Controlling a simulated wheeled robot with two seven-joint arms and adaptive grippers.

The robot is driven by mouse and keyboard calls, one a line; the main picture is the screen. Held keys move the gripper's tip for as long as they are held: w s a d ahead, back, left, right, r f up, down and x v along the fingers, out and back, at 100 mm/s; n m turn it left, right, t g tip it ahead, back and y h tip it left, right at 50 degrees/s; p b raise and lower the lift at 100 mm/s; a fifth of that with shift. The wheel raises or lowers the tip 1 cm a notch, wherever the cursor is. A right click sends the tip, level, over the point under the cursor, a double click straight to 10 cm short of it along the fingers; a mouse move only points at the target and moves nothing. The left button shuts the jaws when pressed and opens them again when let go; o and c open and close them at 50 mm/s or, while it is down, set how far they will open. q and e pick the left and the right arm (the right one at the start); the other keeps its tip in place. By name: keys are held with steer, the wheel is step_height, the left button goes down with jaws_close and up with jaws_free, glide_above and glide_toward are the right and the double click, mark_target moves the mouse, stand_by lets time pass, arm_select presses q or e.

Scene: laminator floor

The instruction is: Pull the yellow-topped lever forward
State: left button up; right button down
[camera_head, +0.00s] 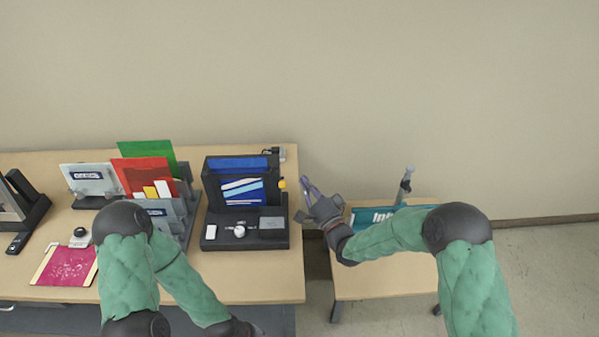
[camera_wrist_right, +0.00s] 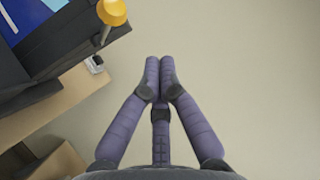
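The lever's yellow knob (camera_head: 282,184) sticks out at the right side of the black laminator (camera_head: 212,220) on the desk. In the right wrist view, the yellow knob (camera_wrist_right: 112,12) is at the top on a thin pale stem, left of my fingers. My right gripper (camera_head: 304,188) is just right of the knob and apart from it. In the wrist view, its purple fingers (camera_wrist_right: 160,66) are together with nothing between them.
A grey sorter (camera_head: 190,212) with coloured folders stands left of the laminator. A pink sheet (camera_head: 68,266) lies at the desk's front left. A lower side table (camera_head: 385,278) with a teal item (camera_head: 368,216) is under my right forearm. A gap separates the tables.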

steer(key=shift+s+d+f, duration=0.75)
steer(key=shift+s+d, duration=0.1)
steer(key=shift+s, duration=0.15)
steer(key=s+d+f+n+g+h+b, duration=0.1)
steer(key=s+f+g+h, duration=0.15)
steer(key=f, duration=0.65)
steer(key=s+d+f+n+g+h+b, duration=0.15)
steer(key=s+f+g, duration=0.25)
steer(key=f, duration=0.5)
steer(key=s+d+f+n+g+h, duration=0.1)
steer(key=s+f+n+g, duration=0.15)
steer(key=f, duration=0.55)
steer(key=s+f+n+g, duration=0.1)
steer(key=s+f+g, duration=0.3)
steer(key=s, duration=0.7)
steer(key=s+f+n+g+b, duration=0.1)
steer(key=s+f+g, duration=0.4)
steer(key=s, duration=0.7)
steer(key=shift+f+n+h, duration=0.4)
steer(key=shift+f+n, duration=0.4)
steer(key=shift+f, duration=0.15)
